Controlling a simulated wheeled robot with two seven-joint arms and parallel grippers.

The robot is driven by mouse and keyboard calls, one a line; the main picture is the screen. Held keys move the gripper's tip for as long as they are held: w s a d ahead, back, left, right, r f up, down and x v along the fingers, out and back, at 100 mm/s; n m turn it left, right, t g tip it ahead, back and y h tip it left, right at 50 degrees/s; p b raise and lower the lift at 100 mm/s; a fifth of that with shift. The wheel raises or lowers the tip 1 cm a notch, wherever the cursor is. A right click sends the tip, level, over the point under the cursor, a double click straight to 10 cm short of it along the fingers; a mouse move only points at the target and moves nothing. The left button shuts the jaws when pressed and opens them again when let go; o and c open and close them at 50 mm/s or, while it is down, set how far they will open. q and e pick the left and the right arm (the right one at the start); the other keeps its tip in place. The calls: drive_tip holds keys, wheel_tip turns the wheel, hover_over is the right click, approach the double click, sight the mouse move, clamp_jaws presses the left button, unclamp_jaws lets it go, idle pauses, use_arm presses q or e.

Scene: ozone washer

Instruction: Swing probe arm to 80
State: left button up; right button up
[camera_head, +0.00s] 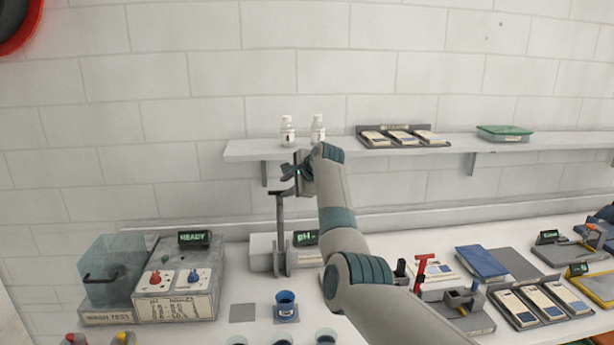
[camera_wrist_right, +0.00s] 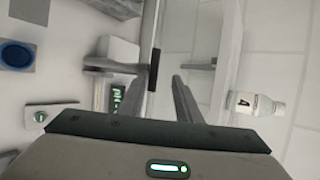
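The pH meter (camera_head: 264,251) stands on the bench behind my right forearm, its green "pH" display (camera_head: 305,238) partly covered. A grey upright post (camera_head: 280,230) rises in front of it, with a short crosspiece (camera_head: 284,193) near its top; I take this to be the probe arm. My right gripper (camera_head: 290,173) is level with the post's top, close to it. No angle marking is readable.
A wall shelf (camera_head: 240,151) with two white bottles (camera_head: 287,130) is close behind my right gripper. A wash-test unit (camera_head: 178,280) reading "READY" is on the left. A blue cup (camera_head: 286,307) stands in front of the post. Instruments and trays (camera_head: 540,304) crowd the right.

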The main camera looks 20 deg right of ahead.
drive_tip(key=b+v, duration=0.6)
drive_tip(key=v, duration=0.8)
drive_tip(key=shift+s+a+b, duration=0.3)
drive_tip(key=shift+s+a, duration=0.05)
drive_tip(key=shift+s, duration=0.05)
